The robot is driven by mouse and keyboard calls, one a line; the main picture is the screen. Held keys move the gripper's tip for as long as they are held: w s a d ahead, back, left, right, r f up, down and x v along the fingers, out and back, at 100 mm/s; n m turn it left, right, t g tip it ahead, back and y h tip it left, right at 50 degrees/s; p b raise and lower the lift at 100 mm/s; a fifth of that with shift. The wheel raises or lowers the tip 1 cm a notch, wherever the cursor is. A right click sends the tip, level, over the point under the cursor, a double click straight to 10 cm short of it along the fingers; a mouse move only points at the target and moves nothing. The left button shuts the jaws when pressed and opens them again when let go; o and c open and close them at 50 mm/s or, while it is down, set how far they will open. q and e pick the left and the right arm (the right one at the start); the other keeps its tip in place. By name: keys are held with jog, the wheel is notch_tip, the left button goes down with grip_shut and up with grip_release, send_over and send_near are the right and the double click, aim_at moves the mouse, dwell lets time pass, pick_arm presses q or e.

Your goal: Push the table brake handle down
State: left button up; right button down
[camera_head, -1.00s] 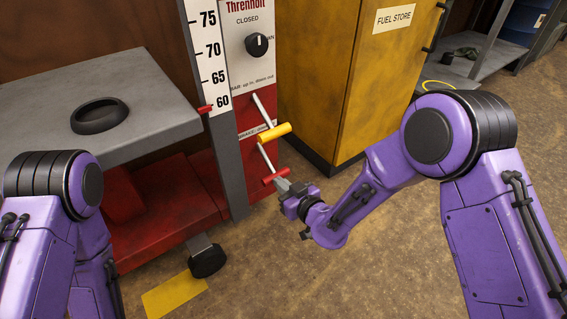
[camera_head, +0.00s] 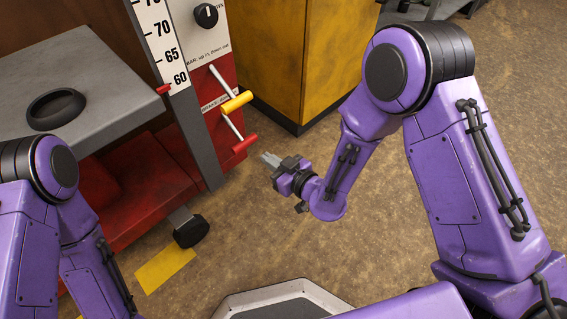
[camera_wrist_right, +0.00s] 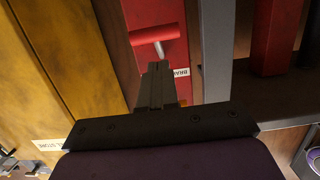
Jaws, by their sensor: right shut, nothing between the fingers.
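The brake handle is a lever with a red grip (camera_head: 244,143) on a pale rod, low on the red panel, beside a partly hidden BRAKE label. The lever slants down and outward. A similar lever with a yellow grip (camera_head: 237,102) sits just above. My right gripper (camera_head: 267,158) is shut and empty, just right of and slightly below the red grip, with a small gap between them in the head view. In the right wrist view, the red grip (camera_wrist_right: 155,33) lies beyond the shut fingertips (camera_wrist_right: 156,70). My left gripper is out of view.
The grey table (camera_head: 85,68) with a black ring (camera_head: 57,108) stands at the left above a red base (camera_head: 150,190) with a black wheel (camera_head: 191,231). A yellow cabinet (camera_head: 290,60) stands behind the levers. Brown floor is open around my right gripper.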

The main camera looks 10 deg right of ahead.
jog(key=v, duration=0.2)
jog(key=f+v, duration=0.1)
jog(key=v, duration=0.1)
jog(key=shift+s+d+r+p, duration=0.1)
jog(key=shift+s+d+p, duration=0.15)
jog(key=shift+s, duration=0.2)
jog(key=shift+r, duration=0.1)
